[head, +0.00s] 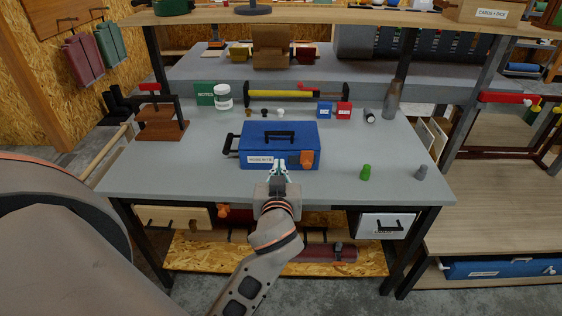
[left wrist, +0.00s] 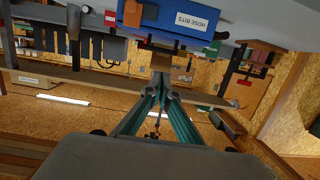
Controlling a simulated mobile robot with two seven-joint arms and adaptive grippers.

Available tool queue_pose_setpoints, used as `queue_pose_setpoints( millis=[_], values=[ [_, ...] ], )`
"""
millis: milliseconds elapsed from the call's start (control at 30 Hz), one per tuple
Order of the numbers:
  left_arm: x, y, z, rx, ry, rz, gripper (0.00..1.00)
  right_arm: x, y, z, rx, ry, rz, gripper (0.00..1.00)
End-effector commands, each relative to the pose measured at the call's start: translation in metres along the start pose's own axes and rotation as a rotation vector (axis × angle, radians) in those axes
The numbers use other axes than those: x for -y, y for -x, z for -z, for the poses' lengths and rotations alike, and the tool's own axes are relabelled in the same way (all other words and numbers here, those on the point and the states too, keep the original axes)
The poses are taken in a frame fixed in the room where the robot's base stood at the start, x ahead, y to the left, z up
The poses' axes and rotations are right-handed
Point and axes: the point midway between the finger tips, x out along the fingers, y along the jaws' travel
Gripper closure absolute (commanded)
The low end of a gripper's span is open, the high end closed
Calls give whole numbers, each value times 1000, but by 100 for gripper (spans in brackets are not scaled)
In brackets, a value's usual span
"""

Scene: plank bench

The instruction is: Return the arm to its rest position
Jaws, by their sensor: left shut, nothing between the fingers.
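My left gripper (head: 277,168) is at the front edge of the grey bench top (head: 200,181) in the head view, just in front of the blue box. Its fingers are shut with nothing between them. They also show closed together in the left wrist view (left wrist: 161,90). The blue box (head: 256,140) has a black handle on its lid, an orange latch and a label that seems to read "HOSE BITS". Its lid is closed. The box appears upside down at the top of the left wrist view (left wrist: 165,14). My right gripper is in neither view.
A blue and a red small box (head: 343,110), a white jar (head: 223,96) and a brown wooden rack (head: 162,123) stand behind. Drawers hang under the bench front. The bench's left front is clear.

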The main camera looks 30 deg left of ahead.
Motion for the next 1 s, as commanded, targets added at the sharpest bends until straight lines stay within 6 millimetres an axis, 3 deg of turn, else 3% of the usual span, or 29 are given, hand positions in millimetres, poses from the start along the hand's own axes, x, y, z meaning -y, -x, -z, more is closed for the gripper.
queue_pose_setpoints(
  millis=[267, 367, 467, 567, 700, 800, 900, 1000],
  values=[
    [0, 5, -2, 4, -5, -4, 100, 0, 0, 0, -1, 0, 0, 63],
    [-8, 6, -20, 28, -44, -47, 100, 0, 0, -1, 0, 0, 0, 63],
    [-22, 12, -64, 83, -130, -147, 100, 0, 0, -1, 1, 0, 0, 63],
    [-38, 28, -126, 153, -234, -293, 100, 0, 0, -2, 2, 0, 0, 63],
    [-45, 68, -215, 242, -348, -501, 100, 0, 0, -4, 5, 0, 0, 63],
    [-40, 101, -265, 286, -395, -620, 100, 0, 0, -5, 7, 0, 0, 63],
    [-30, 129, -301, 312, -419, -703, 100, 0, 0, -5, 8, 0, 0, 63],
    [-21, 148, -321, 325, -429, -749, 100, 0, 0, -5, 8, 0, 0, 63]
  ],
)
